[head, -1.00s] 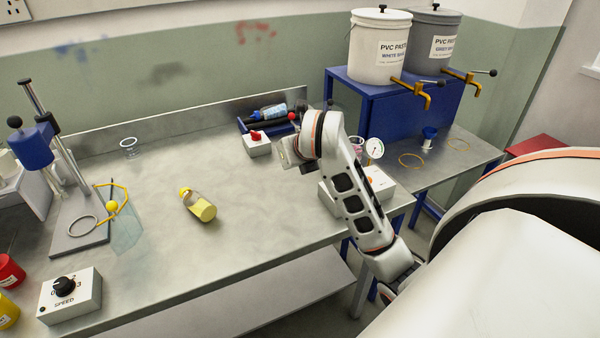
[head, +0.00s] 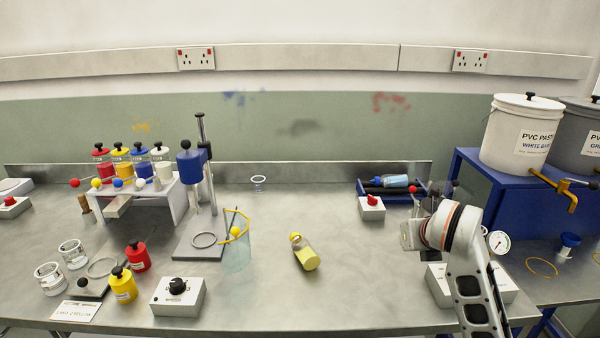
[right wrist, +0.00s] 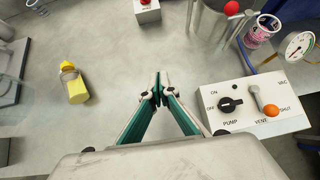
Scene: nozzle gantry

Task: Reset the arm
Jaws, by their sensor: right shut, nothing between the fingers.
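My right arm (head: 464,255) reaches in over the right part of the steel bench. My right gripper (right wrist: 160,84) shows in the right wrist view, its two green-sided fingers brought together at the tips over bare bench, with nothing between them. In the head view the gripper (head: 408,236) points left and is partly hidden by its own wrist. A bottle with yellow contents (head: 305,255) lies on its side on the bench, apart from the gripper; it also shows at the left of the right wrist view (right wrist: 75,85). My left gripper is out of view.
A pump control box (right wrist: 255,106) and a gauge (head: 498,242) sit close by my right arm. A red-button box (head: 371,207) stands behind the gripper. The bench middle is mostly clear.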

